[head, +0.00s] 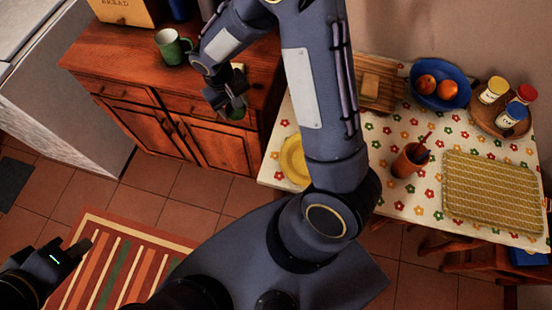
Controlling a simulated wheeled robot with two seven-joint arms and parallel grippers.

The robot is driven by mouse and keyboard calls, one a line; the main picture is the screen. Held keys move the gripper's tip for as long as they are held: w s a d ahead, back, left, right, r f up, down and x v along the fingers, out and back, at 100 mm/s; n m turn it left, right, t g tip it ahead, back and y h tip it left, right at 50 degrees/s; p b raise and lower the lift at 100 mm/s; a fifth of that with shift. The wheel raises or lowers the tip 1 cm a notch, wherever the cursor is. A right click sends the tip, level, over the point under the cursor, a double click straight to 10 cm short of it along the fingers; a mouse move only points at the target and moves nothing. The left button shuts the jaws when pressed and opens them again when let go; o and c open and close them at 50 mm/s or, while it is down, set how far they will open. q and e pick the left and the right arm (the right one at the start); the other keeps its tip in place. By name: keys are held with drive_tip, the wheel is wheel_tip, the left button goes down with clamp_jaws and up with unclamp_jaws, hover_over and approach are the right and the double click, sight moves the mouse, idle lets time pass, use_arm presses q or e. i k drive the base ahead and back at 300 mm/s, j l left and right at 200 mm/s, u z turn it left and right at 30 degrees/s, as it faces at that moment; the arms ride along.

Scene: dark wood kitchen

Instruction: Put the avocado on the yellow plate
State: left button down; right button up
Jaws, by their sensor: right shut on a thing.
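The avocado (236,114) is a small dark green shape in front of the wooden cabinet, mostly hidden by my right gripper (231,104). My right gripper is shut on it, beside the cabinet's front edge. The yellow plate (290,160) lies on the near left corner of the flowered table, to the right of and lower in the picture than the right gripper. My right arm hides the plate's right part. My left gripper (78,246) is at the lower left, over the floor by the striped rug, and its opening is unclear.
The flowered table (385,208) bears a wooden board (388,84), a blue bowl (441,103) with oranges, a tray of jars (485,118), a brown cup (410,160) and a woven mat (490,197). A green mug (171,47) stands on the cabinet (120,58).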

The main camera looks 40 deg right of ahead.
sight(296, 163)
drive_tip(key=i+j+z, duration=0.1)
drive_tip(key=j+z, duration=1)
drive_tip(key=i+z, duration=0.1)
drive_tip(key=z, duration=0.15)
drive_tip(key=i+l+u, duration=0.1)
drive_tip(key=i+l, duration=0.15)
drive_tip(key=l, duration=0.15)
